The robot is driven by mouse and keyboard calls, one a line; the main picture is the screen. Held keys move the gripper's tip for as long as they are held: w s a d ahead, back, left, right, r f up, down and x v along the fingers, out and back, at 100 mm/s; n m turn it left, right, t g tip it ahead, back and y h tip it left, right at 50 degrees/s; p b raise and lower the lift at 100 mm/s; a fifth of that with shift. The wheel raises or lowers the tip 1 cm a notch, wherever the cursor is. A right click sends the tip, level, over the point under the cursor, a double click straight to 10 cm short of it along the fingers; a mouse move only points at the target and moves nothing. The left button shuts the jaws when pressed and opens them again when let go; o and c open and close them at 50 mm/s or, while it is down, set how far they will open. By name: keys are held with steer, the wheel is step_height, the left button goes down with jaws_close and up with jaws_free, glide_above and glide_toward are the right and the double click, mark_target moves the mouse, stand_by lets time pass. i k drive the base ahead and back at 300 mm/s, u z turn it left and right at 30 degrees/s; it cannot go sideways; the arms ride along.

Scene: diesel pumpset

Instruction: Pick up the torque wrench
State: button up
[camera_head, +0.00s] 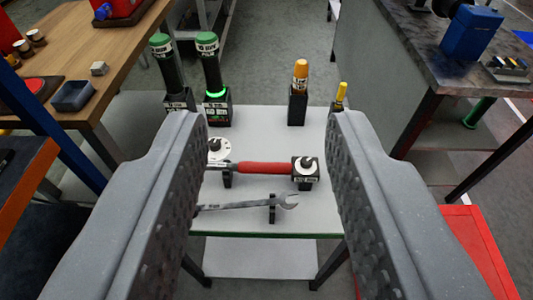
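The torque wrench appears to be the tool with the red handle (265,168), lying crosswise on a small white table (262,120). Its grey shaft runs left and is partly hidden behind my left finger. A black support stands under it, and its right end meets a black block (306,171) with a white round top. My gripper (268,122) is open and empty. Its two grey textured fingers frame the table left and right, and the wrench shows between them, apparently farther away and not held.
A grey open-ended spanner (250,205) rests on a black stand in front of it. Two green-topped cylinders (210,62), an orange-topped tool (299,85) and a yellow-handled one (341,96) stand behind. A wooden bench (120,50) and a grey workbench (400,50) flank the table.

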mark_target(298, 174)
steer(key=i, duration=0.3)
steer(key=u, duration=0.05)
steer(key=k, duration=1.2)
steer(key=u, duration=0.25)
steer(key=i, duration=1.7)
steer(key=z, duration=0.85)
